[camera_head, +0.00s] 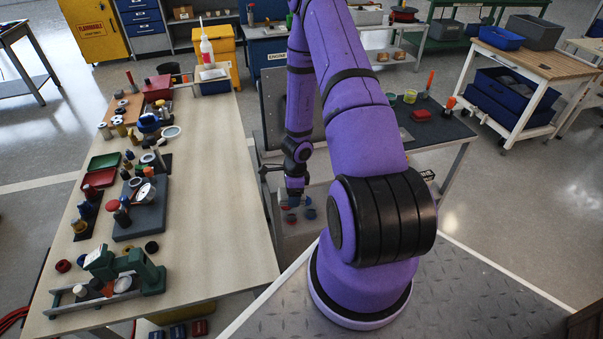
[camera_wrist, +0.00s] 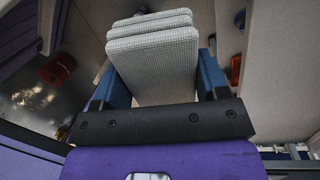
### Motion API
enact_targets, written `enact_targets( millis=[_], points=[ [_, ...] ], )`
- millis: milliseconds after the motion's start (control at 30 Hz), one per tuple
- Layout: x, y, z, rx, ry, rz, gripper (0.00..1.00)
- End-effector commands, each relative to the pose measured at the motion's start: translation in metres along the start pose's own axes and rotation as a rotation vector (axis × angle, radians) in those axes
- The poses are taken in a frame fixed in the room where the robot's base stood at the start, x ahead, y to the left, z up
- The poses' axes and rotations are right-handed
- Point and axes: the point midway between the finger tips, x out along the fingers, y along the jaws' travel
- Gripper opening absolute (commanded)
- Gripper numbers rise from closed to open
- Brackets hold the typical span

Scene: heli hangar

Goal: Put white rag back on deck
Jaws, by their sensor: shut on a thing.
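The white rag (camera_wrist: 155,70) fills the upper middle of the wrist view as a folded, pale, waffle-textured stack of several layers. My gripper (camera_wrist: 163,80) has its two blue fingers on either side of the rag and is shut on it. In the head view my gripper (camera_head: 294,192) hangs low between the long left table and the dark workbench, beyond my arm's base.
A long wooden table (camera_head: 215,215) on the left holds many tools and parts. A dark-topped workbench (camera_head: 440,128) stands behind my arm. Small red and blue items (camera_head: 300,212) lie below my gripper. Open floor (camera_head: 505,190) lies to the right.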

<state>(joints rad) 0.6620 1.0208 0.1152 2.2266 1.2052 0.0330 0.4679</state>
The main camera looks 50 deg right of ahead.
Motion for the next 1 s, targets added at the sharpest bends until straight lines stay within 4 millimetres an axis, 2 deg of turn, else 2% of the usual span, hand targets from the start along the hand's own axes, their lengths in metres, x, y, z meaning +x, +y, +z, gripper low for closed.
enact_targets(
  millis=[167, 300, 433, 567, 1000],
  points=[
    [-0.001, -0.007, -0.024, -0.045, 0.044, -0.039, 0.48],
    [-0.004, -0.015, -0.050, -0.100, 0.091, -0.083, 0.48],
    [-0.007, -0.022, -0.066, -0.138, 0.119, -0.110, 0.48],
    [-0.008, -0.032, -0.070, -0.152, 0.129, -0.118, 0.48],
    [-0.009, -0.089, -0.065, -0.154, 0.129, -0.119, 0.48]
  ],
)
